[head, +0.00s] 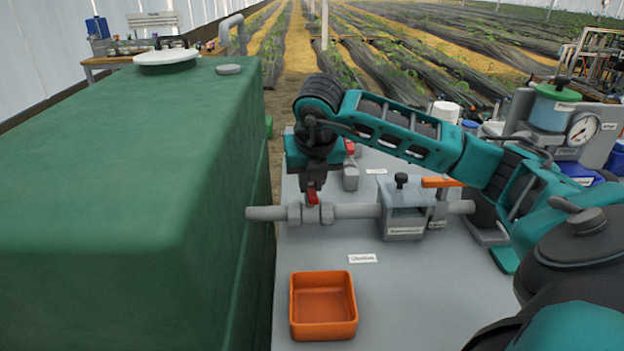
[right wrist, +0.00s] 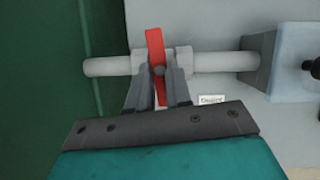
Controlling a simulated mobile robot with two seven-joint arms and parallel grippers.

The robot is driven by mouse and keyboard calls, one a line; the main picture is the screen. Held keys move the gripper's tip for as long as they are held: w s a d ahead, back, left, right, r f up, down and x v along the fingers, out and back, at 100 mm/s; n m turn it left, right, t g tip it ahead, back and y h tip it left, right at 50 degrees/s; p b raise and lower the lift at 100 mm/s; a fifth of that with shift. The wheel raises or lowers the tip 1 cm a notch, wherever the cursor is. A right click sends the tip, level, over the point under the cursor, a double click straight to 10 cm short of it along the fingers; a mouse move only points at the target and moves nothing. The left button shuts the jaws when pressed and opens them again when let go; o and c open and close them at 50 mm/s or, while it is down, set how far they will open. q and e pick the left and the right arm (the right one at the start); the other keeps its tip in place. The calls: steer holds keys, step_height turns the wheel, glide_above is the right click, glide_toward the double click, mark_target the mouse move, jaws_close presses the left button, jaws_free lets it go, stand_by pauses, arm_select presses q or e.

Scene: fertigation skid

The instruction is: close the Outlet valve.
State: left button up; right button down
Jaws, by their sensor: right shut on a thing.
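A valve body (head: 296,213) sits on the grey pipe (head: 357,211) near the green tank. Its red lever handle (head: 313,197) also shows in the right wrist view (right wrist: 155,45), where it lies across the pipe, roughly at right angles to it. My right gripper (head: 312,188) reaches down from above onto this lever. In the right wrist view its two fingers (right wrist: 159,85) are shut on the lever, one on each side. A small label (right wrist: 211,99) beside the valve is too blurred to read surely, so I cannot confirm it says Outlet. My left gripper is not in view.
A big green tank (head: 130,190) fills the left. A grey filter box (head: 403,215) and an orange lever (head: 441,183) sit further right on the pipe. An orange tray (head: 323,333) stands in front. A gauge unit (head: 582,128) is at right.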

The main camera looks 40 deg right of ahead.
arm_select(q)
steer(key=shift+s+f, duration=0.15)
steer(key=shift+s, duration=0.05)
arm_select(e)
steer(key=shift+m, duration=0.7)
steer(key=c, duration=1)
jaws_free()
steer(key=shift+g, duration=0.3)
steer(key=shift+c, duration=0.2)
steer(key=shift+a+r, duration=0.1)
steer(key=shift+r, duration=0.05)
arm_select(q)
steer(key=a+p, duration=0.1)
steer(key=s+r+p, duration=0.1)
steer(key=p, duration=0.1)
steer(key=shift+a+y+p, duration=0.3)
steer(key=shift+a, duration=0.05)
arm_select(e)
steer(key=v, duration=1.2)
steer(key=shift+s+a+r, duration=0.15)
steer(key=shift+a+r, duration=0.1)
